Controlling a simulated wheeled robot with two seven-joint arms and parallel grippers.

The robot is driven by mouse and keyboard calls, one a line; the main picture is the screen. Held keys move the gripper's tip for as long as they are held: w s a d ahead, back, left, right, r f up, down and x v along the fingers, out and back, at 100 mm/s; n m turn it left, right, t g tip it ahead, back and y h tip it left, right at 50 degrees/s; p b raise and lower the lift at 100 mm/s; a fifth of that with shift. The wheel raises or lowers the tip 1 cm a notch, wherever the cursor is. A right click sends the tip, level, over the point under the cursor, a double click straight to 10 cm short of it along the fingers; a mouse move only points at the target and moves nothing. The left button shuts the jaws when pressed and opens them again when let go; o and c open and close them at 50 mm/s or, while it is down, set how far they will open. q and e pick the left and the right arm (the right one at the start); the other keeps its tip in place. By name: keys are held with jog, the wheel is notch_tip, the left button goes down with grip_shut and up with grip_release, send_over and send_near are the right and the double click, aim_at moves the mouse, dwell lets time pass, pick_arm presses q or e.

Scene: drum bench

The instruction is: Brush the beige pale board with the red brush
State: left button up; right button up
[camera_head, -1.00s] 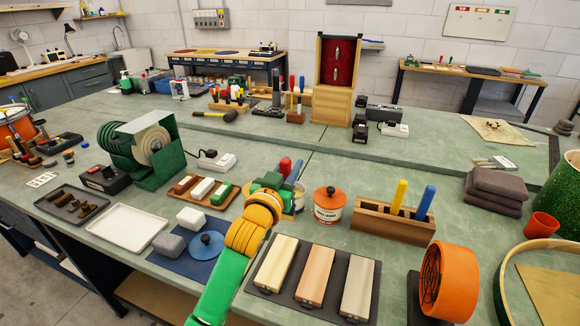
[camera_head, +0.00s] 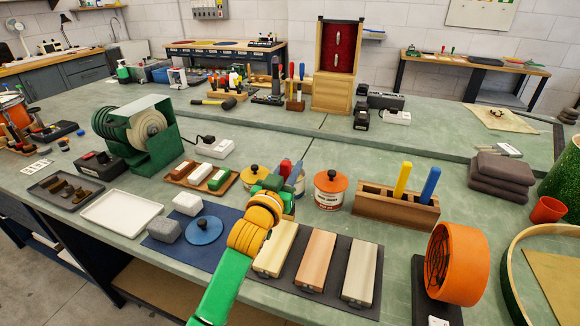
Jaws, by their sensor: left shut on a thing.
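My left gripper (camera_head: 272,183) is at the middle of the bench, mostly hidden by its own orange wrist. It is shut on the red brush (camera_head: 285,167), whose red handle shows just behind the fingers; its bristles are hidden. The beige pale board (camera_head: 276,250) is the leftmost of three boards on a dark mat (camera_head: 336,302), in front of the gripper. My forearm covers part of its left side. My right gripper is out of view.
An orange-lidded can (camera_head: 330,190) and a wooden holder (camera_head: 385,210) with yellow and blue handles stand to the right. An orange ring-shaped device (camera_head: 458,262) is at the front right.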

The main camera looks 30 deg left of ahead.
pick_arm(q)
jog(key=shift+s+f+b, duration=0.1)
jog(key=shift+f+b, duration=0.3)
jog(key=shift+f, duration=0.5)
dwell(1.6)
jog(key=shift+p+v, duration=0.85)
jog(key=shift+v, duration=0.7)
jog(key=shift+s, duration=0.1)
jog(key=p+v, duration=0.1)
jog(key=v, duration=0.2)
